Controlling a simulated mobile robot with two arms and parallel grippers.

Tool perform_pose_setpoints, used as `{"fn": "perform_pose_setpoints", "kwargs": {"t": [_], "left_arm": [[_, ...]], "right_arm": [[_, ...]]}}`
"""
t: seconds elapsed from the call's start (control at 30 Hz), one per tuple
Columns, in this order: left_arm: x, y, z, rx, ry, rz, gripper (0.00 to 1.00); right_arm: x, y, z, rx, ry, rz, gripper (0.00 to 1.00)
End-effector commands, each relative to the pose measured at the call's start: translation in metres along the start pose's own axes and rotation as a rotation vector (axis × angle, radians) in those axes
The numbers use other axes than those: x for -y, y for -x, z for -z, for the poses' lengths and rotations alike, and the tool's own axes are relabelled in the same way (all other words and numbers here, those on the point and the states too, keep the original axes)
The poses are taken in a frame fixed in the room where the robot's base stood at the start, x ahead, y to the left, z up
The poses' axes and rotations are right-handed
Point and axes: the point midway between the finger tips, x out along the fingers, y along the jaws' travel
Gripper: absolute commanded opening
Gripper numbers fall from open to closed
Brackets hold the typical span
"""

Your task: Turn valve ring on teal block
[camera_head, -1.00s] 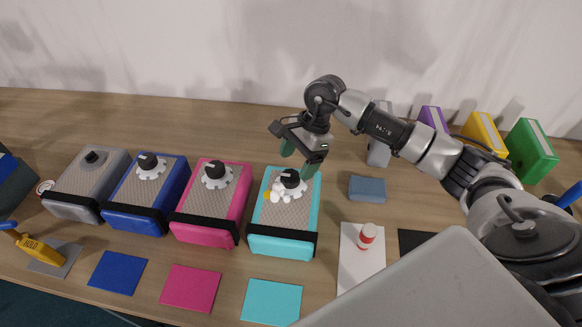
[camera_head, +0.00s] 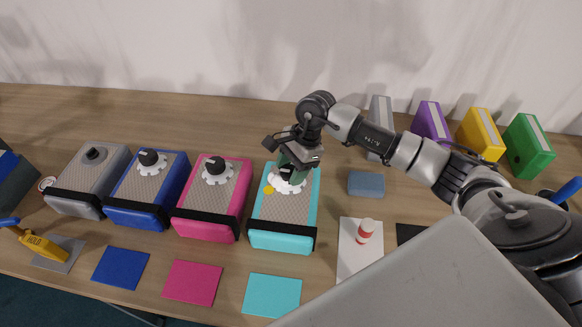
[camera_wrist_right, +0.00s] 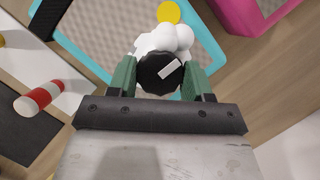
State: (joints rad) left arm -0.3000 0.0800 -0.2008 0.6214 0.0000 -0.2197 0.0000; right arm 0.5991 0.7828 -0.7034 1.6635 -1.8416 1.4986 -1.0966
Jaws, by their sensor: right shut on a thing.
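The teal block (camera_head: 283,240) stands on the table, right of the pink block, with a grey textured top and a black strap round its front. A white lobed valve ring (camera_head: 286,187) with a black knob in its centre sits on its top. In the right wrist view the white ring (camera_wrist_right: 162,40) lies beyond the black knob (camera_wrist_right: 160,73). My right gripper (camera_head: 294,172) is over the ring; its green fingers (camera_wrist_right: 160,80) are shut on either side of the knob and ring. The fingers hide part of the ring in the head view. My left gripper is not in view.
Pink (camera_head: 212,228), blue (camera_head: 138,215) and grey (camera_head: 75,204) blocks stand to the left. A yellow disc (camera_head: 268,189) lies beside the ring. A blue-grey box (camera_head: 366,185) and several binders stand right.

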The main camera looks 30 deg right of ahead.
Motion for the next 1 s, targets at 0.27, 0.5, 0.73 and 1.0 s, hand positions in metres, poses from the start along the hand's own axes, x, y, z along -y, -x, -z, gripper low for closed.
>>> {"fn": "perform_pose_setpoints", "kwargs": {"t": [0.27, 0.5, 0.73, 1.0], "left_arm": [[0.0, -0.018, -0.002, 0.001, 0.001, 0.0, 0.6], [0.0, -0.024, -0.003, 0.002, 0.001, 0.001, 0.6], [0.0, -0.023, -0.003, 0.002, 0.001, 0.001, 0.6], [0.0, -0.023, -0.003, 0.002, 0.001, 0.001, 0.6]], "right_arm": [[-0.001, -0.003, 0.002, -0.003, -0.14, 0.061, 0.26], [-0.001, 0.0, 0.001, -0.001, -0.24, 0.101, 0.26], [-0.001, 0.001, 0.0, -0.001, -0.242, 0.101, 0.26], [-0.001, 0.001, 0.0, 0.0, -0.241, 0.1, 0.74]]}}
